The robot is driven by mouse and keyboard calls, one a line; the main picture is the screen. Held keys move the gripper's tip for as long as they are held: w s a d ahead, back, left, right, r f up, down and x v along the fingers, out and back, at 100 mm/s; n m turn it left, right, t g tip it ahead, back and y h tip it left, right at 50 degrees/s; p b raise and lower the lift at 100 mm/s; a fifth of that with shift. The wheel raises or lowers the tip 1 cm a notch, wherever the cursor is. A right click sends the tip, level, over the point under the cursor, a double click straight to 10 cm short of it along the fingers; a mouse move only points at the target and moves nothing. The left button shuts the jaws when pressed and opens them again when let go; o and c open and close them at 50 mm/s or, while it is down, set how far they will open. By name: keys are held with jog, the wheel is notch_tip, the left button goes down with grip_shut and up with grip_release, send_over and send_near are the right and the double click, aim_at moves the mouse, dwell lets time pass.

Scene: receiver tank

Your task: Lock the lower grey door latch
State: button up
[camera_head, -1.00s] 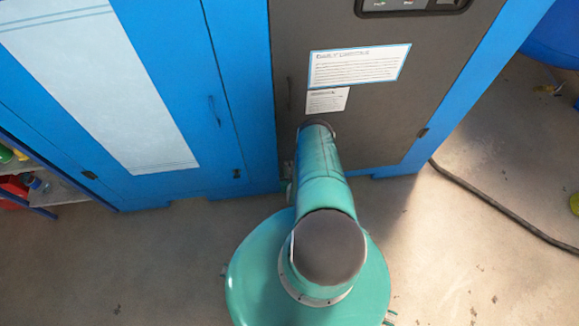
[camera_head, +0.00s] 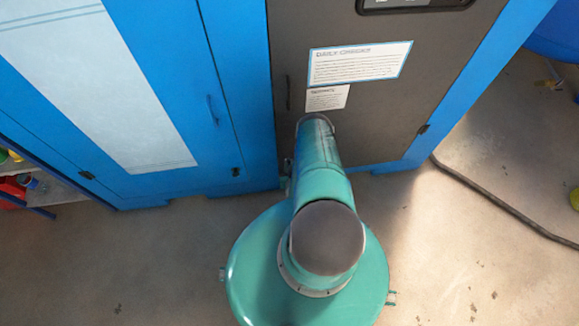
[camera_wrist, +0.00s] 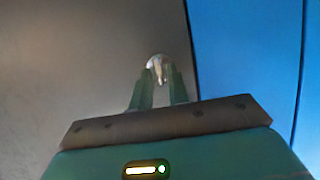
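The grey door (camera_head: 400,120) stands at the right of the cabinet front in the head view, and it fills the left of the wrist view (camera_wrist: 80,60). A small pale, rounded latch (camera_wrist: 158,66) sits on the grey door near its edge with the blue panel in the wrist view. My gripper (camera_wrist: 160,72) has its two green fingers pointing at the latch, with the tips at its two sides. A narrow gap shows between the fingers; I cannot tell whether they press on the latch. In the head view my arm hides the gripper and the lower latch.
The blue cabinet (camera_head: 180,90) adjoins the grey door on the left. Two paper labels (camera_head: 360,64) and a dark upper handle (camera_head: 288,92) are on the grey door. A black cable (camera_head: 490,200) lies on the floor at right. The floor around my base is mostly clear.

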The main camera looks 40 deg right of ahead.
grip_shut()
jog(key=shift+m, duration=0.3)
jog(key=shift+s+d+f+m+t+y, duration=0.1)
jog(key=shift+m+t+y, duration=0.4)
jog(key=shift+m, duration=0.45)
jog(key=shift+s+d+m+t+y, duration=0.15)
jog(key=shift+m+t+y, duration=0.35)
jog(key=shift+m, duration=0.4)
jog(key=shift+w+d+f+m+t+y, duration=0.1)
jog(key=shift+m+t+y, duration=0.35)
jog(key=shift+m, duration=0.5)
jog(key=shift+o, duration=2)
grip_release()
